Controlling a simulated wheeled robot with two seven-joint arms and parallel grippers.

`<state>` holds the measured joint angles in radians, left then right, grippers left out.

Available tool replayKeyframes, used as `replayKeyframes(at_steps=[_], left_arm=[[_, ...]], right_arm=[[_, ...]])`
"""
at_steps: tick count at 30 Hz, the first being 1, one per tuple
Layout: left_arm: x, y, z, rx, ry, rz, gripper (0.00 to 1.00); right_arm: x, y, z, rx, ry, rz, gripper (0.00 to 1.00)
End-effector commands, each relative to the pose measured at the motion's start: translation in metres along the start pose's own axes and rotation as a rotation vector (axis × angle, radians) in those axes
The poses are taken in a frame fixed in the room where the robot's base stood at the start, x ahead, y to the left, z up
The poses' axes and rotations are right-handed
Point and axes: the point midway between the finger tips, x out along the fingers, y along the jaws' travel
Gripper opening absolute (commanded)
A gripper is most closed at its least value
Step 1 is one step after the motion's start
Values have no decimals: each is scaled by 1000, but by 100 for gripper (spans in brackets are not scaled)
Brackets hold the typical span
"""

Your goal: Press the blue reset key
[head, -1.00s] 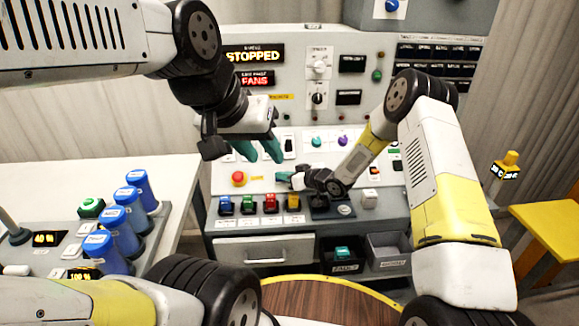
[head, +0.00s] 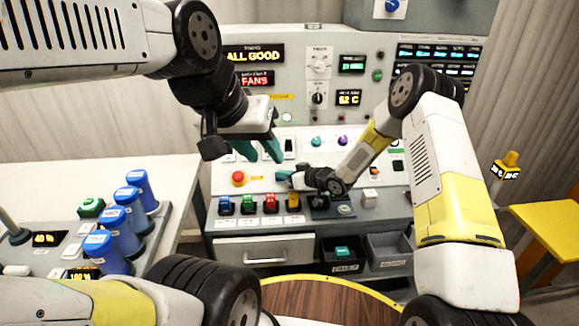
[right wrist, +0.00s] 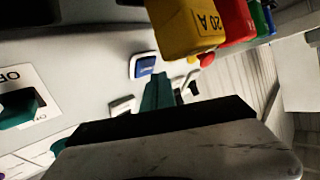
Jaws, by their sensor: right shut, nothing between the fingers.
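The blue reset key (right wrist: 146,66) sits in a white frame on the panel in the right wrist view. The teal fingertips of my right gripper (right wrist: 158,90) are together and empty, just beside it; I cannot tell whether they touch the panel. In the head view my right gripper (head: 284,176) is low over the sloped console, and I cannot make out the blue key there. My left gripper (head: 260,150) hangs in front of the console with its teal fingers apart and empty. The upper display (head: 254,55) reads ALL GOOD.
A red mushroom button (head: 238,178) is left of my right gripper. Blue, green, red and yellow blocks (head: 293,202) line the console's front. Several blue-capped cylinders (head: 107,250) stand at the left. A red display (head: 255,79) reads FANS.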

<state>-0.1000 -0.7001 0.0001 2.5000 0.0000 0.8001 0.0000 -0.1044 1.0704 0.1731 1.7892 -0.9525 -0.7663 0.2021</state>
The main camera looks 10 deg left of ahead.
Motion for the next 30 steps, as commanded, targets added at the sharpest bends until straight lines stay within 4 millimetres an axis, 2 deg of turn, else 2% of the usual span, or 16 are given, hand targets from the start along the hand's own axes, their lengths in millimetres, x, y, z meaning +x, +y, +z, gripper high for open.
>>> replayKeyframes(at_steps=[8,21,30], left_arm=[[0,0,0,0,0,0,36],[0,0,0,0,0,0,36],[0,0,0,0,0,0,36]], right_arm=[[-1,0,-1,0,0,0,0],[-30,-21,-22,1,0,1,0],[-35,-25,-25,0,0,0,0]])
